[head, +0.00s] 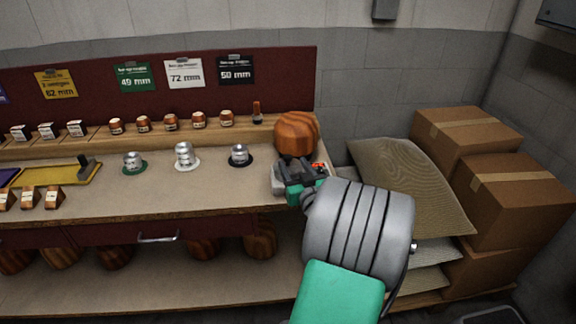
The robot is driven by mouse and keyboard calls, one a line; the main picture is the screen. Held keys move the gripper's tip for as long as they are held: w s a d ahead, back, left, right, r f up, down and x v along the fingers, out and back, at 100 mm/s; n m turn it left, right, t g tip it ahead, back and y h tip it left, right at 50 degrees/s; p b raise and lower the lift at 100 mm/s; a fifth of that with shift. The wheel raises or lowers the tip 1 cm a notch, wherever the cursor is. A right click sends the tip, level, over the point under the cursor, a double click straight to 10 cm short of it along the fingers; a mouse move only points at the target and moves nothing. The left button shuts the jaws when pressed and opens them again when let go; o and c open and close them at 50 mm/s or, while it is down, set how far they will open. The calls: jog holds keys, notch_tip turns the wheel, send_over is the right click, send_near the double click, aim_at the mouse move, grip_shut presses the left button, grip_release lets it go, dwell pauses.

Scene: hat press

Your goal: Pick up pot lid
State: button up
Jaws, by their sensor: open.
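My gripper (296,168) is at the right end of the workbench, just in front of a rounded wooden block (297,130). Its dark jaws are open. I cannot tell whether they touch the block. No pot lid can be made out for certain. A pale grey thing (279,182) shows partly beside the jaws, and the arm hides the bench there. Three silvery metal pieces stand on round bases: one on a green base (134,160), one on a white base (184,154) and one on a black base (238,154).
A raised wooden ledge (92,138) behind holds several small jars and a brown bottle (257,113). A yellow tray (60,174) lies left. Cardboard boxes (462,130) and sacks (400,175) stand right. The bench's middle front (190,195) is clear.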

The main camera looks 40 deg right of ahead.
aim_at(289, 159)
jog(key=x, duration=0.3)
jog(key=shift+w, duration=0.1)
grip_shut()
dwell(0.4)
